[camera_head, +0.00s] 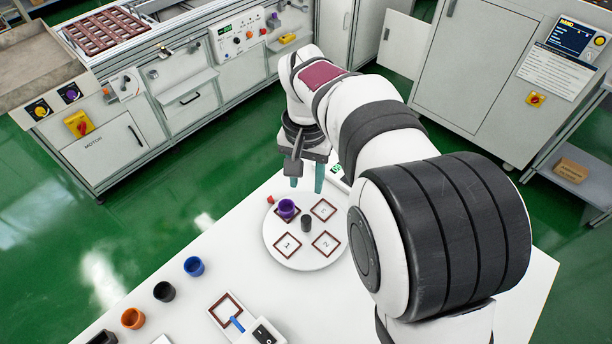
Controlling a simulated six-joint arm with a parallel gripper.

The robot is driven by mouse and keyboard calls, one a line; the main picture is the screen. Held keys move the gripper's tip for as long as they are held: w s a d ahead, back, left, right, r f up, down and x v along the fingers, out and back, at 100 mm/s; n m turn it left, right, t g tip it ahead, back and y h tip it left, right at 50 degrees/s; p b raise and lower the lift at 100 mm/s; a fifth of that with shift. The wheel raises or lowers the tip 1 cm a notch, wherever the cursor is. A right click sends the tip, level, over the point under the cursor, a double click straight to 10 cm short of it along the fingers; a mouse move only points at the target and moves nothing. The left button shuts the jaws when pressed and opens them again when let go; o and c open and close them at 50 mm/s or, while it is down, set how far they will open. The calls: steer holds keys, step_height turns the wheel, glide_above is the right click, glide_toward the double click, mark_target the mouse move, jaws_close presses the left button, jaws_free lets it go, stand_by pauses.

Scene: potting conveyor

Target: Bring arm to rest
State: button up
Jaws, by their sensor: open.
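My gripper (306,184) hangs above the far edge of the white round plate, fingers pointing down and apart. It is open, with nothing seen between the teal fingertips. My white and grey arm reaches in from the right side of the picture and hides part of the table.
The white round plate (290,258) bears several brown-framed squares. A purple pot (287,209) stands on it, beside a dark central post (306,223). Blue (194,266), black (164,291) and orange (132,318) pots stand at the table's left. A switch box (264,334) is at the front.

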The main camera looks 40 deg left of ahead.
steer(key=shift+r, duration=0.1)
stand_by(0.3)
steer(key=w+d+r+m, duration=0.1)
steer(key=d+r+m, duration=0.15)
steer(key=d, duration=0.45)
steer(key=w+d+r+m, duration=0.1)
steer(key=d+r, duration=0.2)
steer(key=d, duration=0.5)
steer(key=s+d+f+m+y, duration=0.1)
steer(key=s+d+m, duration=0.2)
steer(key=s+d, duration=0.4)
steer(key=s+d+f+m, duration=0.1)
steer(key=s+d+m, duration=0.3)
steer(key=s+d, duration=0.3)
steer(key=d, duration=0.4)
steer(key=shift+d+f+y, duration=0.15)
steer(key=shift+d+y, duration=0.15)
steer(key=shift+y, duration=0.1)
